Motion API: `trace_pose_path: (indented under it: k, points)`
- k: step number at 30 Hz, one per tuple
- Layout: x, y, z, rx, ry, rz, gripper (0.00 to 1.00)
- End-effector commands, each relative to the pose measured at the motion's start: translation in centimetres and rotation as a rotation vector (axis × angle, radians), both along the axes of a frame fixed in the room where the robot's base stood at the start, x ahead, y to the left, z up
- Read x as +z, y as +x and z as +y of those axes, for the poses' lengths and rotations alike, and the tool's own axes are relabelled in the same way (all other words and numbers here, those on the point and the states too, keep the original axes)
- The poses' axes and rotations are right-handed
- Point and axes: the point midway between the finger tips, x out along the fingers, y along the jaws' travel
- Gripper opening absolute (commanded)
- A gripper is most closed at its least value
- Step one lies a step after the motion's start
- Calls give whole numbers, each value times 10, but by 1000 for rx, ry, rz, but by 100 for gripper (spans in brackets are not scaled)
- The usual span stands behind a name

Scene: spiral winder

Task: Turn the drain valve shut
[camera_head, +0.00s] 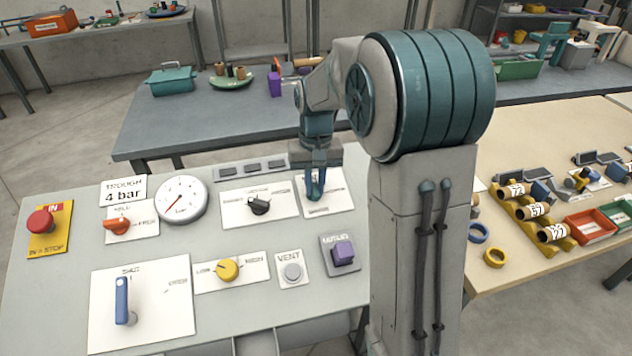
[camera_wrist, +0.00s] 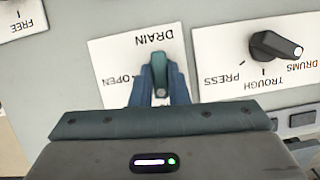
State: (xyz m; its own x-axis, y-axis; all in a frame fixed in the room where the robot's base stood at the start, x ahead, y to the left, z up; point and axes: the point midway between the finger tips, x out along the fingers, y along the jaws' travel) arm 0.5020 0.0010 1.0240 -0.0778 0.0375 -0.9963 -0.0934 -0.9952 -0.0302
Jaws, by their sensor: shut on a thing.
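The drain valve's teal lever (camera_wrist: 159,70) stands on a white plate (camera_wrist: 112,58) marked DRAIN and OPEN in the wrist view. The lever lies roughly upright in that picture, toward the DRAIN word, with OPEN to its left. My gripper (camera_wrist: 160,94) has its two blue fingers on either side of the lever and is shut on it. In the head view, my gripper (camera_head: 316,182) reaches down onto the drain plate (camera_head: 337,199) at the panel's right back. The fingers and arm hide much of the lever there.
A black selector knob (camera_head: 260,205) on its own plate is close to the left. The purple knob (camera_head: 343,253), the VENT button (camera_head: 293,271) and the yellow knob (camera_head: 227,269) stand nearer the front. A pressure gauge (camera_head: 181,200) is farther left.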

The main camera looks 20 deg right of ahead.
Motion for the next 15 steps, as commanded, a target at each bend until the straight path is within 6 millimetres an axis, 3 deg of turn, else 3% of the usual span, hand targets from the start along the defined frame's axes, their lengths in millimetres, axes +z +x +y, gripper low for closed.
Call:
trace_pose_path:
  k: [15]
  points:
    - [1,1,1,110,-36,-4,0]
